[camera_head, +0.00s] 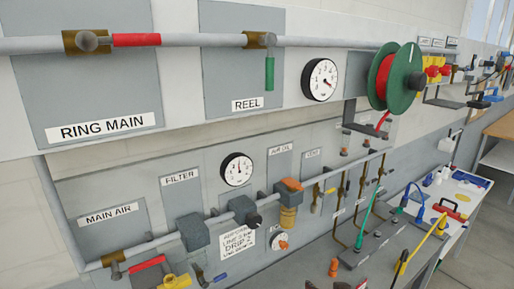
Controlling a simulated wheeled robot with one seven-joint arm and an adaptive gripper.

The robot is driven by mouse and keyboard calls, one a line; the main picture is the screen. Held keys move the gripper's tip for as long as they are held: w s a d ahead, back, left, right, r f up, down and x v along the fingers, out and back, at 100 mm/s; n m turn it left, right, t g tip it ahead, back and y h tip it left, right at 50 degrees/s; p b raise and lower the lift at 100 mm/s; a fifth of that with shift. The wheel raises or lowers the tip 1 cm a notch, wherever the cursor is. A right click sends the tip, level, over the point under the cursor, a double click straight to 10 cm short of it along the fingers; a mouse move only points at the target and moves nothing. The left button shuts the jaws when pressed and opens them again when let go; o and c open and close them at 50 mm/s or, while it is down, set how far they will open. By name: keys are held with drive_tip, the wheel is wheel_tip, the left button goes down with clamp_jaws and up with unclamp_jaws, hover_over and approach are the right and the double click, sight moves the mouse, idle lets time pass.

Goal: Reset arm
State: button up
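My arm and gripper are not in view. The panel wall (90,75) in front of me carries two pipe runs. On the upper pipe (190,40), the valve above the RING MAIN label (101,127) has a red handle (137,40) lying along the pipe. The valve near the REEL label (247,104) has a green handle (270,73) hanging down. On the lower pipe, a red handle (148,264) sits near the MAIN AIR label (110,214), with a yellow part (175,282) beside it.
Two gauges (319,79) (237,169) face out. A green reel with red hose (398,77) projects from the wall. A bench (375,245) with hoses and fittings runs along the lower right. A white tabletop (465,192) holds tools. Floor shows at far right.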

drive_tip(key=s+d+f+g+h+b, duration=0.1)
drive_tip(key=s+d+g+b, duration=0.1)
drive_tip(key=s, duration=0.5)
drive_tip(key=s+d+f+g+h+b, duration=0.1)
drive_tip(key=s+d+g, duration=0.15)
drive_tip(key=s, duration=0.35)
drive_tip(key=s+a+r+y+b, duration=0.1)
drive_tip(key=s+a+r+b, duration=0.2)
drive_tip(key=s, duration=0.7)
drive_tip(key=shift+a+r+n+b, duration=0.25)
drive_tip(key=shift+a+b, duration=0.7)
drive_tip(key=shift+b, duration=1.3)
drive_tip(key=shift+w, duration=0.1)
